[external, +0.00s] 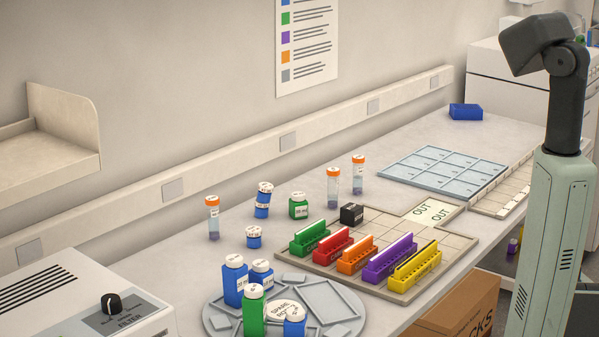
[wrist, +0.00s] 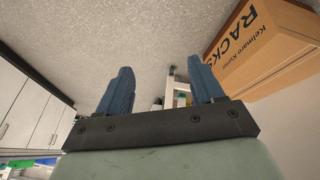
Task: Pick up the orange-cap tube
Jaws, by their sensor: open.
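Three clear tubes with orange caps stand upright on the bench in the external view. One tube (external: 213,219) is at the left, apart from the others. A second tube (external: 333,188) and a third tube (external: 358,175) stand close together near the middle, behind the rack mat. My gripper (wrist: 165,88) shows in the wrist view with its two blue fingers apart and nothing between them. It points at the floor area beside a cardboard box, away from the tubes. In the external view the gripper is not visible; only part of my arm shows at the right.
Blue bottles (external: 235,281) and a green bottle (external: 254,311) crowd a round grey tray (external: 216,318) in front. Coloured racks (external: 389,259) stand on a beige mat (external: 405,293). A grey compartment tray (external: 440,169) lies behind. A cardboard box (wrist: 262,45) is below bench level.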

